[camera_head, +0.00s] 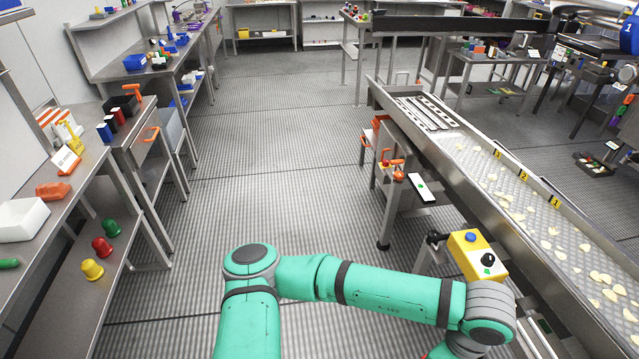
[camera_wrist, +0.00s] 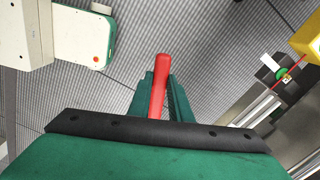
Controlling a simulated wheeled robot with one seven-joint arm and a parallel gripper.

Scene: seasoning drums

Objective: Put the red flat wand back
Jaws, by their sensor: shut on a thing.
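The red wand (camera_wrist: 159,85) stands out between the two green fingers of my gripper (camera_wrist: 161,88) in the wrist view. My gripper is shut on it, and its far end points toward the top of the picture, over the grey ribbed floor. The wand's lower part is hidden between the fingers and behind the dark bar. In the head view my gripper is out of sight at the bottom edge, beyond my arm. I cannot tell from these views which holder the wand belongs to.
A yellow control box (camera_head: 475,256) stands close to my arm, beside the sloping metal conveyor (camera_head: 480,170) with pale chips. A white panel with a green dot (camera_head: 421,187) is behind it. A workbench (camera_head: 88,176) lines the left. The middle floor (camera_head: 270,170) is clear.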

